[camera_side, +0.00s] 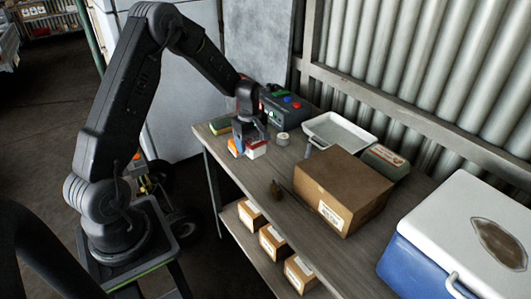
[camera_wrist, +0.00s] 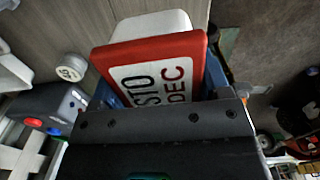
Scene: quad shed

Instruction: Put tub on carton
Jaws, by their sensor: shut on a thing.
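The tub, with a red lid and white body, shows in the wrist view (camera_wrist: 150,75), its label partly reading "STO" and "DEC". In the side view the tub (camera_side: 257,150) is a small red and white shape at the bench's far left end, partly hidden by my fingers. My gripper (camera_side: 250,140) is shut on the tub; whether the tub touches the bench I cannot tell. The brown cardboard carton (camera_side: 325,178) stands mid-bench, to the right of my gripper and nearer the camera, its top bare.
A round pale tin (camera_side: 283,139) and a dark box with coloured buttons (camera_side: 288,108) are near my gripper. A white tray (camera_side: 340,134) and a grey-green box (camera_side: 385,161) stand behind the carton. A blue cooler (camera_side: 460,240) is at the right.

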